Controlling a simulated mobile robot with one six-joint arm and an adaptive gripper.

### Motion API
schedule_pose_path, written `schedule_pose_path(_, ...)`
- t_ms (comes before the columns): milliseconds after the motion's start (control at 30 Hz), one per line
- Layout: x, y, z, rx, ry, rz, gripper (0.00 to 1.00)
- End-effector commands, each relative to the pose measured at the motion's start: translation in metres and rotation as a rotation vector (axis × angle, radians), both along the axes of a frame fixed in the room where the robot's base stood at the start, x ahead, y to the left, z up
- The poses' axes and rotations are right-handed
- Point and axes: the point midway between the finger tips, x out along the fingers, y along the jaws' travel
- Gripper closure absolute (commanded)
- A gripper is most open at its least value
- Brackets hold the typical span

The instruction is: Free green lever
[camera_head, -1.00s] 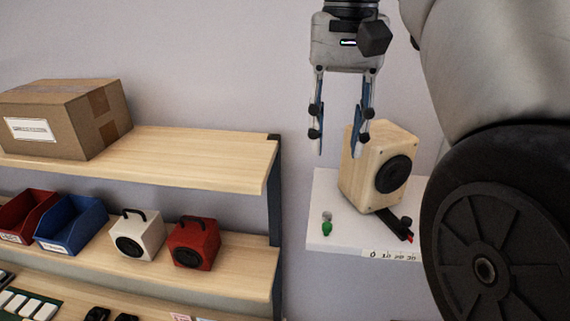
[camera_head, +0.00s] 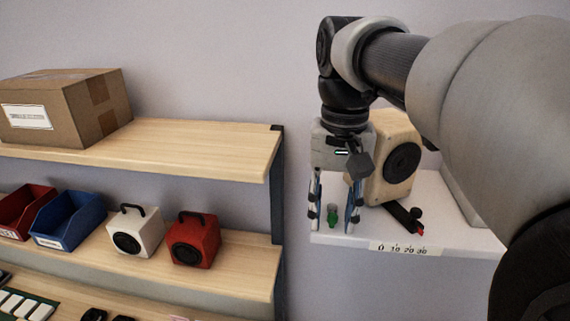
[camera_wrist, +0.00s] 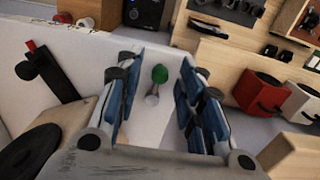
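The green lever (camera_head: 332,219) has a green knob and a pale stem, and stands on the white test shelf. In the wrist view the green lever (camera_wrist: 159,77) lies between my gripper's fingers with space on both sides. My gripper (camera_head: 333,225) points down with its fingers around the lever. In the wrist view my gripper (camera_wrist: 152,85) is open and its blue pads are apart, touching nothing that I can see. A wooden speaker (camera_head: 401,166) stands behind and to the right, partly hidden by my arm.
The white test shelf (camera_head: 460,235) has a number scale (camera_head: 404,250) on its front edge. A black bar with a red tip (camera_head: 407,216) lies right of my gripper. Wooden shelves at left hold a white speaker (camera_head: 136,234), a red speaker (camera_head: 194,240), bins and a cardboard box (camera_head: 62,105).

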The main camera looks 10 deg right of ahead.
Motion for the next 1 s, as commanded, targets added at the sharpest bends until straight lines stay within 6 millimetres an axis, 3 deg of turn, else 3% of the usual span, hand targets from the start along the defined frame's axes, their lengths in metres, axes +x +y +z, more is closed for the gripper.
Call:
schedule_pose_path(300,0.0001,0.0000,-0.0025,0.000,-0.001,0.000,0.65)
schedule_pose_path(800,0.0001,0.0000,-0.0023,0.000,-0.001,0.000,0.98)
schedule_pose_path(1000,0.0000,0.0000,-0.0023,0.000,-0.001,0.000,1.00)
